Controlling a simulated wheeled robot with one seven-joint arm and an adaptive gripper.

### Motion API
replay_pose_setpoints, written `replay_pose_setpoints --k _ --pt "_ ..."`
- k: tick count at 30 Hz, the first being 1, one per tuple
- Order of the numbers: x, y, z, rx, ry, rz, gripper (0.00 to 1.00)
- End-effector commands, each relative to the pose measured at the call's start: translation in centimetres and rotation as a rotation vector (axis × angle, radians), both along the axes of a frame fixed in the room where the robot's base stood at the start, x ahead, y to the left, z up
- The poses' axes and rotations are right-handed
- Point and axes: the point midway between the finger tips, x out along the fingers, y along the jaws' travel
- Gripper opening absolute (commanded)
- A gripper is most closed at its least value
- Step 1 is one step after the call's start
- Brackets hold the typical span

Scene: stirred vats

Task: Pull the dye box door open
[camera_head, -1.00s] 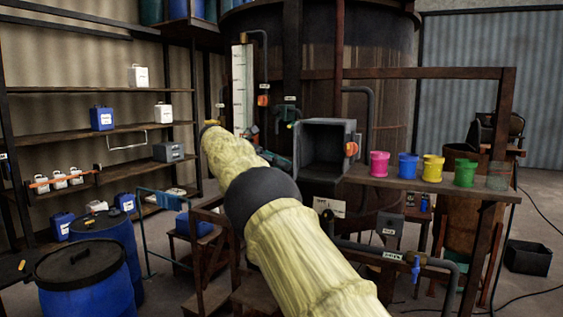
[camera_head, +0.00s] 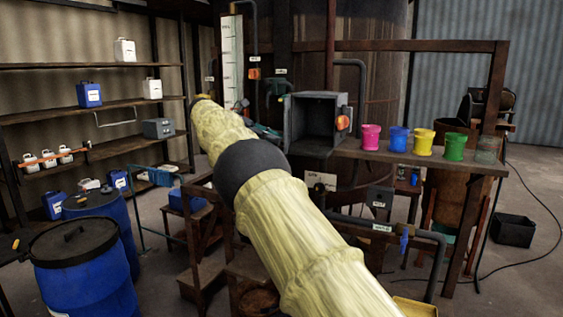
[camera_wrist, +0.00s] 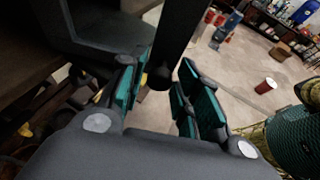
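The dye box (camera_head: 318,117) is a dark grey box at the left end of the bench in the head view. Its front stands open and its hollow inside shows. An orange knob (camera_head: 343,123) is on its right side. The door is hard to make out apart from the box. My gripper (camera_wrist: 164,75) is left of the box, mostly hidden behind my arm in the head view. In the wrist view its teal-padded fingers are apart, with a dark bar (camera_wrist: 181,38) between or just beyond them. I cannot tell whether they touch it. A dark grey panel (camera_wrist: 95,28) is beside the left finger.
Pink (camera_head: 371,137), blue, yellow and green cups stand on the wooden bench (camera_head: 440,160) right of the box. A large vat (camera_head: 385,75) stands behind. Blue drums (camera_head: 85,275) and shelves are left. Pipes and a blue valve (camera_head: 404,240) are below the bench.

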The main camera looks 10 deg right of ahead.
Motion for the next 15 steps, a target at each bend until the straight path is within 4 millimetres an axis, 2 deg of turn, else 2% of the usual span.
replay_pose_setpoints --k 15 --pt "-0.04 -0.92 -0.60 0.004 0.000 0.056 0.32"
